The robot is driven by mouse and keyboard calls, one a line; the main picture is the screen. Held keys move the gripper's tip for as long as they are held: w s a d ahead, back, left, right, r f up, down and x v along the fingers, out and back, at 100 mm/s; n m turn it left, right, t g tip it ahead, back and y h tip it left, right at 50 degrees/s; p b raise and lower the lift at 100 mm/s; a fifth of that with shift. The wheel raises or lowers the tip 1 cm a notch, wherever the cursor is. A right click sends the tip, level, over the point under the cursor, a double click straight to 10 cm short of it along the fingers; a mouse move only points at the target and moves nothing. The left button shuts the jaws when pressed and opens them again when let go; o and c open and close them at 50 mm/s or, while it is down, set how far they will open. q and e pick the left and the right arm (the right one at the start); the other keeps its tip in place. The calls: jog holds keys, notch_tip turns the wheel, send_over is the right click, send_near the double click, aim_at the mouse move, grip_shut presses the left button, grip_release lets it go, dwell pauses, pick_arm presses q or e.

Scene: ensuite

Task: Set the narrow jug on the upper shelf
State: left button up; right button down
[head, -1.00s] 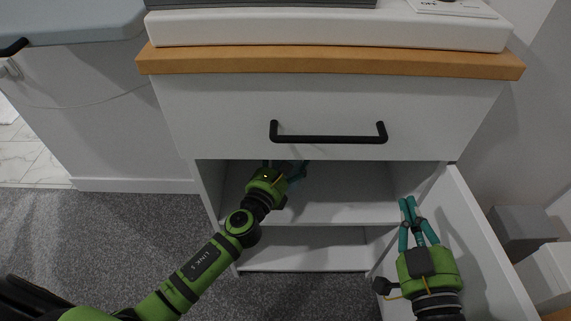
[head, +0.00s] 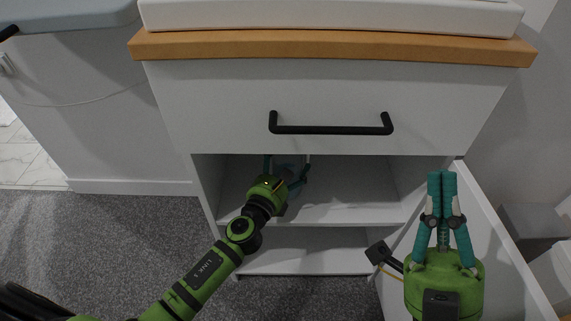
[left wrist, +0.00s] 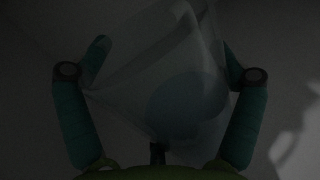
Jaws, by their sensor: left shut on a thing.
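The narrow jug (left wrist: 175,85) is clear and glassy. In the dim left wrist view it lies between the two fingers of my left gripper (left wrist: 165,65), which is shut on it. In the head view my left gripper (head: 287,163) reaches into the cabinet, above the upper shelf (head: 345,208); the jug is hardly visible there, and I cannot tell whether its base touches the shelf. My right gripper (head: 442,180) is shut with its fingertips together, empty, in front of the open cabinet door.
A white drawer with a black handle (head: 331,129) closes the space over the upper shelf. The lower shelf (head: 310,262) is bare where visible. The open door (head: 500,250) stands at the right. The upper shelf is clear to the right of my left gripper.

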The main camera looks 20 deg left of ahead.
pick_arm(q)
jog(key=shift+f, duration=0.15)
jog(key=o, duration=1.1)
